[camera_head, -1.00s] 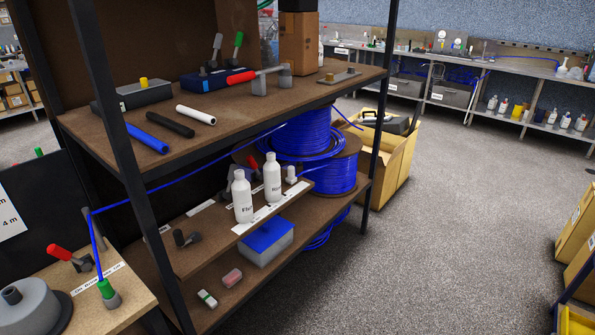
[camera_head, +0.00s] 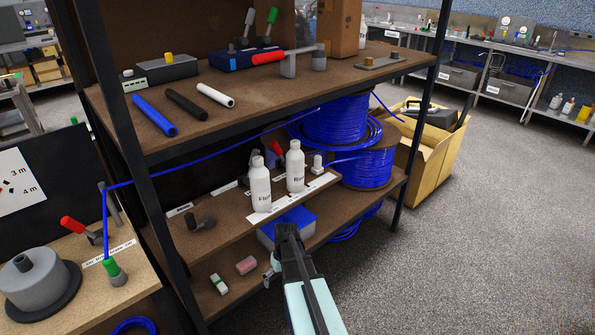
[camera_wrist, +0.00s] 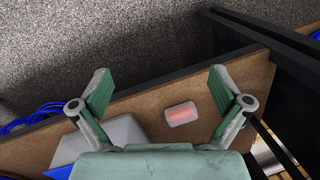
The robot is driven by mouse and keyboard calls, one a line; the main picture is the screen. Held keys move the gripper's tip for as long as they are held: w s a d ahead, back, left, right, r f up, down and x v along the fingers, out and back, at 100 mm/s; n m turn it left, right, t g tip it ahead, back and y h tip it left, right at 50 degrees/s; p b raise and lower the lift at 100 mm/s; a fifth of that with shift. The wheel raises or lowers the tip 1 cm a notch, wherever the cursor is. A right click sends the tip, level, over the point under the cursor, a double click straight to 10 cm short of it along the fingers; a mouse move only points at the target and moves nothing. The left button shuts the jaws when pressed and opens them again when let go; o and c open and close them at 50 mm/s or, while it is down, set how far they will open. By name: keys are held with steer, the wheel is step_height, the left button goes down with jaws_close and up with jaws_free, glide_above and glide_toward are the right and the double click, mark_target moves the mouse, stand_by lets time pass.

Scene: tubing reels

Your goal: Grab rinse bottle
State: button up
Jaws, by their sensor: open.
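Two white bottles stand upright side by side on the small raised shelf in the head view. The right one, whose label seems to start with "R", is likely the rinse bottle (camera_head: 296,168). The left one, a flush bottle (camera_head: 260,187), has a label starting "Flu". My gripper (camera_wrist: 160,74) is open and empty in the wrist view, its two green-padded fingers spread wide above the lower shelf. In the head view my gripper (camera_head: 271,273) is low in front of the bottles, apart from them and partly hidden. Neither bottle shows in the wrist view.
A grey box with a blue lid (camera_head: 289,222) sits below the bottles. A small pink-topped box (camera_wrist: 182,114) lies on the lower shelf (camera_wrist: 240,75). Blue tubing reels (camera_head: 368,165) stand behind. A dark shelf post (camera_head: 424,115) rises at the right. The floor in front is clear.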

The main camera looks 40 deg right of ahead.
mark_target(295, 155)
steer(key=w+d+r+n+t, duration=0.2)
steer(key=w+d+r, duration=0.2)
steer(key=d+r, duration=0.6)
steer(key=w+d+r+n+t, duration=0.1)
steer(key=w+d+r+n, duration=0.15)
steer(key=d+r, duration=0.8)
steer(key=w+d+r+n+t, duration=0.2)
steer(key=w+d+r, duration=0.45)
steer(key=r, duration=0.65)
steer(key=shift+g, duration=0.3)
steer(key=w+p, duration=0.1)
steer(key=w, duration=0.1)
steer(key=w+a+p, duration=0.1)
steer(key=w, duration=0.1)
steer(key=shift+w, duration=0.25)
steer(key=w+p, duration=0.1)
steer(key=w, duration=0.1)
steer(key=w+a, duration=0.1)
steer(key=w, duration=0.1)
steer(key=shift+a+r+p, duration=0.1)
steer(key=shift+a+p, duration=0.1)
steer(key=shift+p, duration=0.2)
steer(key=shift+w+a+f+p, duration=0.15)
steer(key=shift+w+f+p, duration=0.1)
steer(key=shift+f+p, duration=0.1)
steer(key=shift+f, duration=0.4)
steer(key=c, duration=1.9)
steer(key=shift+w+r+b, duration=0.15)
steer(key=shift+b, duration=0.4)
